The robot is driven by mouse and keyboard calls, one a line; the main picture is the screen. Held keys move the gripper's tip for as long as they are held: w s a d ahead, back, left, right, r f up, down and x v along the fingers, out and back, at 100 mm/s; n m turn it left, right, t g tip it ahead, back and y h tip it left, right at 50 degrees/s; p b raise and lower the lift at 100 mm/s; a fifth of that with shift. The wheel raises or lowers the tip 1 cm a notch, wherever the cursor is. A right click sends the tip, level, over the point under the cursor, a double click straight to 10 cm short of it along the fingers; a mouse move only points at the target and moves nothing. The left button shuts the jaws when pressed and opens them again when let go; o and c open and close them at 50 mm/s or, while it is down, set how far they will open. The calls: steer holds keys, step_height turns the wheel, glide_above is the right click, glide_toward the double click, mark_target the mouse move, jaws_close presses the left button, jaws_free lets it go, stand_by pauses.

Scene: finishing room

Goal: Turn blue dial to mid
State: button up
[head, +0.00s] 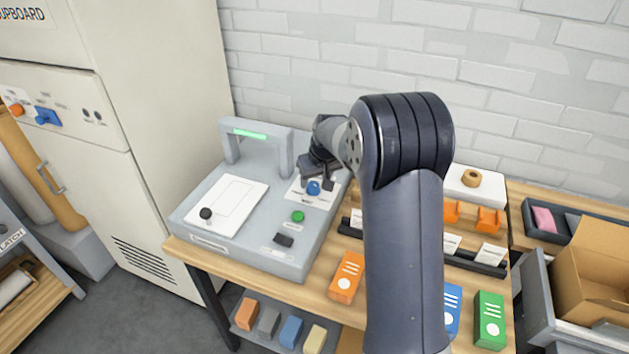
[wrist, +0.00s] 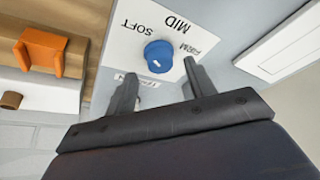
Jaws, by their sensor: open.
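The blue dial (head: 313,187) sits on a white label plate on the grey machine (head: 240,238). In the wrist view the blue dial (wrist: 159,54) is round, with a small pale mark on its near side. Printed words SOFT, MID and FIRM (wrist: 191,48) lie around its far side, upside down in this view; MID is in the middle. My gripper (head: 316,180) is over the dial, and in the wrist view my gripper (wrist: 160,70) is open, one finger on each side of the dial's near side. I cannot tell whether the fingers touch it.
A black knob (head: 206,213), a green button (head: 298,216) and a dark switch (head: 283,240) are on the same machine. A grey arch (head: 228,148) stands at its back. Orange holders (head: 489,219) and cards are to the right. A white cabinet (head: 180,120) stands left.

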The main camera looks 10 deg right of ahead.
mark_target(313, 187)
steer(key=shift+x, duration=1.3)
steer(key=c, duration=1)
